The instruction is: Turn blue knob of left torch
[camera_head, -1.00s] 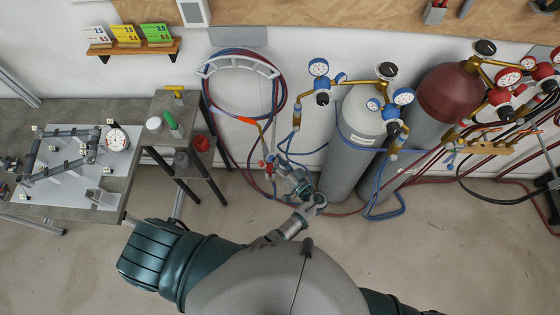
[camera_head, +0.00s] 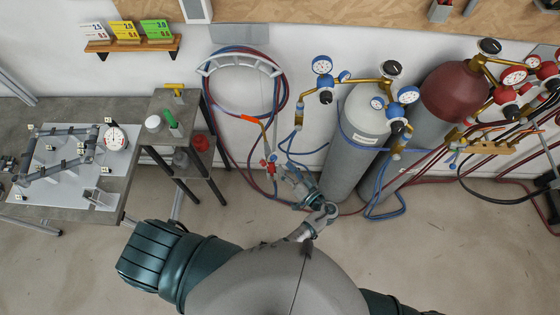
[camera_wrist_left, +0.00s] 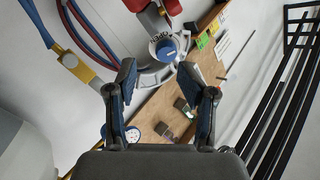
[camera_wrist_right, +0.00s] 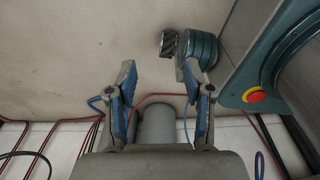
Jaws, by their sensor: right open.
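The torch hangs by the wall below the hose rack, with red and blue parts (camera_head: 268,165) showing small in the head view. In the left wrist view its round blue knob (camera_wrist_left: 167,48) faces me, with an "OPEN" label at its rim and a red knob part (camera_wrist_left: 140,4) behind it. My left gripper (camera_wrist_left: 158,72) is open and empty, its fingertips apart on either side below the knob, not visibly touching it. In the head view the left gripper (camera_head: 285,170) is beside the torch. My right gripper (camera_wrist_right: 158,70) is open and empty over the floor.
Gas cylinders, one grey (camera_head: 352,150) and one red-topped (camera_head: 455,92), with gauges stand right of the left gripper. Coiled red and blue hoses hang on the rack (camera_head: 240,62). A small shelf stand (camera_head: 175,105) and a frame jig table (camera_head: 120,185) are to the left.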

